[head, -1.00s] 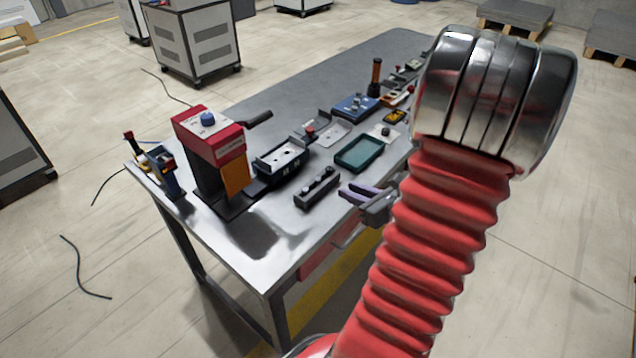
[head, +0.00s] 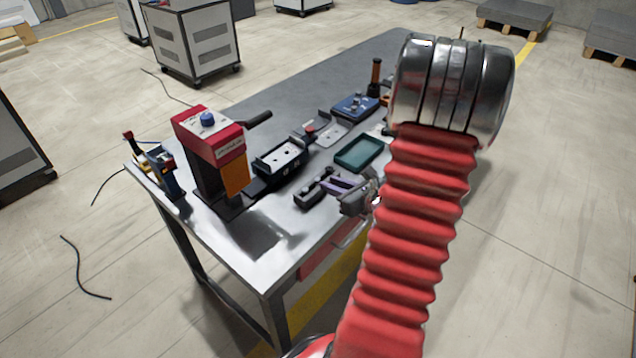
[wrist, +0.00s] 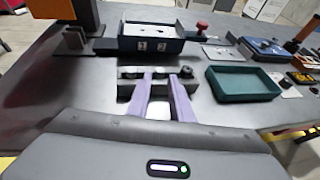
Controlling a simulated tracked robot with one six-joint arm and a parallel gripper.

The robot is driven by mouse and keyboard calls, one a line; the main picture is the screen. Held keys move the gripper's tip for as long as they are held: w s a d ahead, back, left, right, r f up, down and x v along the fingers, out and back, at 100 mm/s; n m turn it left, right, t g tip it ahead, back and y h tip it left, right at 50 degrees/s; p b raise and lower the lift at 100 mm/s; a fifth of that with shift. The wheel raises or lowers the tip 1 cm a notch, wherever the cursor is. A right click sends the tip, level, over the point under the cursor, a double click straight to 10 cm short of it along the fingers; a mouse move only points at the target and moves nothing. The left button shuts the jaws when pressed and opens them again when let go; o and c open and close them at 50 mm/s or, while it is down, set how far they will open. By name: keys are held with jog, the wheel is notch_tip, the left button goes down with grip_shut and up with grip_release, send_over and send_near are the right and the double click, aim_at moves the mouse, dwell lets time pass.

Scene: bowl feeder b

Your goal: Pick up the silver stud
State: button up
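A dark grey block (head: 309,195) with small round studs along its top lies on the metal bench near the front edge. In the wrist view the block (wrist: 126,88) is straight ahead, with stud-like knobs at its left, middle and right. The middle knob (wrist: 158,74) lies between my finger tips and could be the silver stud; its colour is too small to tell. My gripper (wrist: 162,78) is open, its two purple fingers apart and reaching over or against the block's near side. In the head view the fingers (head: 341,185) overlap the block's right side. I cannot tell whether they touch it.
A green tray (wrist: 243,84) lies right of the block. Behind it is a black fixture (wrist: 150,45) with two numbered plates. A red press (head: 210,140) stands left. A blue box (head: 355,107) is farther back. Bare bench lies front left.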

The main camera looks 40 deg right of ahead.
aim_at(319, 180)
jog(key=shift+x, duration=2.65)
jog(key=shift+s+f, duration=0.1)
jog(key=shift+f, duration=0.05)
jog(key=shift+c, duration=0.7)
grip_shut()
